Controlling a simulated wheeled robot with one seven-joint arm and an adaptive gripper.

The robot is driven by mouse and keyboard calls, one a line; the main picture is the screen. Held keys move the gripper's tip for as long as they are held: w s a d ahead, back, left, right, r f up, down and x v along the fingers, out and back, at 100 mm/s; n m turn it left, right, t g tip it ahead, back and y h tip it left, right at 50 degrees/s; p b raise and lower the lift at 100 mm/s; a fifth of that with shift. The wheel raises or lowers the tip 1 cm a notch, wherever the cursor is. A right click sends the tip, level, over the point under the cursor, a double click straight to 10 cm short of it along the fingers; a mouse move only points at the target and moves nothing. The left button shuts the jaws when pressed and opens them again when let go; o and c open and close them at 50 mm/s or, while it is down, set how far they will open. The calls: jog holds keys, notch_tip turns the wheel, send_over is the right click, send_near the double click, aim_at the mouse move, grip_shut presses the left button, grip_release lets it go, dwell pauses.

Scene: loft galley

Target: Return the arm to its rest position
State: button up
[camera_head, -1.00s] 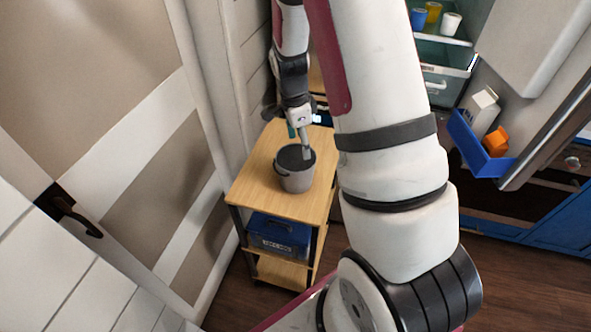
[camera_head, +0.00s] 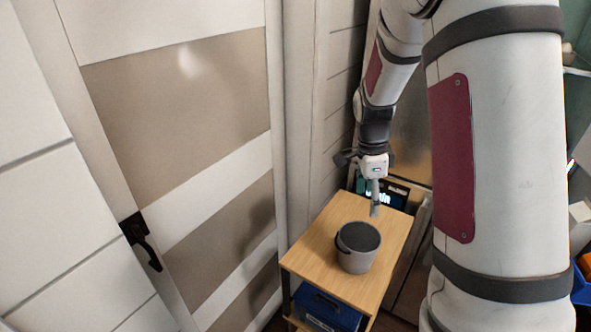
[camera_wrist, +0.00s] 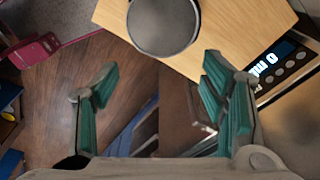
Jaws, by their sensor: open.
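My gripper (camera_wrist: 160,95) is open and empty, with its green-padded fingers spread wide in the wrist view. In the head view my gripper (camera_head: 374,200) hangs pointing down above the back part of the wooden cart, behind the grey pot. My arm reaches down from the upper right and hides much of the right side of the head view. The grey pot (camera_head: 357,258) stands upright on the cart top (camera_head: 315,250). The pot (camera_wrist: 163,25) also shows at the top of the wrist view, apart from the fingers.
A panelled door with a black handle (camera_head: 141,243) stands at the left. A blue box (camera_head: 325,308) sits on the cart's lower shelf. A device with a lit display (camera_head: 390,193) is behind the cart. Wooden floor (camera_wrist: 125,65) shows beyond the cart edge.

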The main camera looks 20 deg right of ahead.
jog(key=s+a+r+n+t+y, duration=0.1)
jog(key=s+a+r+n+t, duration=0.1)
jog(key=s+a+r+n, duration=0.55)
jog(key=s+a+r+n+t, duration=0.2)
jog(key=s+a+r+n, duration=0.35)
jog(key=r+n, duration=0.4)
jog(key=s+a+r+n+t, duration=0.2)
jog(key=s+a+r+n, duration=0.1)
jog(key=s, duration=0.4)
jog(key=shift+s+a+r+n, duration=0.15)
jog(key=shift+a+r+n, duration=0.1)
jog(key=shift+n, duration=0.55)
